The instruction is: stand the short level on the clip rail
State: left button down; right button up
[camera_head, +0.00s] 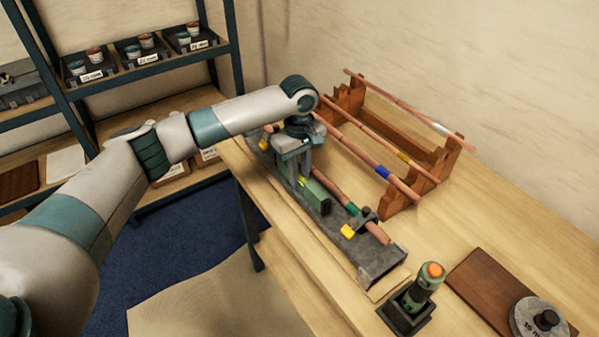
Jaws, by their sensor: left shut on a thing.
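The clip rail (382,262) is a long dark grey bar lying along the table's near edge, with a copper pipe (335,193) along it and yellow-marked clips. The short level (315,198) looks like a small green block with a dark end face. It is at the middle of the rail, beside the pipe. My left gripper (300,180) points down over the rail and is shut on the level. The fingertips are partly hidden, and I cannot tell whether the level touches the rail. My right gripper is out of view.
A wooden rack (405,197) holding several copper pipes stands behind the rail. At the front right are a green tool in a dark holder (405,312), a brown board (485,285) and a round weight (538,318). Shelving (150,75) with labelled bins stands at the left.

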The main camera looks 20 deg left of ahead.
pick_arm(q)
jog(key=c, duration=1.5)
grip_release()
jog(key=shift+c, duration=0.2)
jog(key=o, duration=0.3)
jog(key=shift+s, duration=0.1)
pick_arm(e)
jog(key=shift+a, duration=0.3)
pick_arm(q)
jog(key=shift+o, duration=0.2)
jog(key=shift+r, duration=0.15)
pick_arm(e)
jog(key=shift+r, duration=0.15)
pick_arm(q)
jog(key=shift+r+p, duration=1.45)
jog(key=shift+p, duration=0.6)
jog(key=shift+r+p, duration=1.9)
jog(key=shift+p, duration=0.65)
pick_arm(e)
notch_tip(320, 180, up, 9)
pick_arm(q)
jog(key=shift+f, duration=0.1)
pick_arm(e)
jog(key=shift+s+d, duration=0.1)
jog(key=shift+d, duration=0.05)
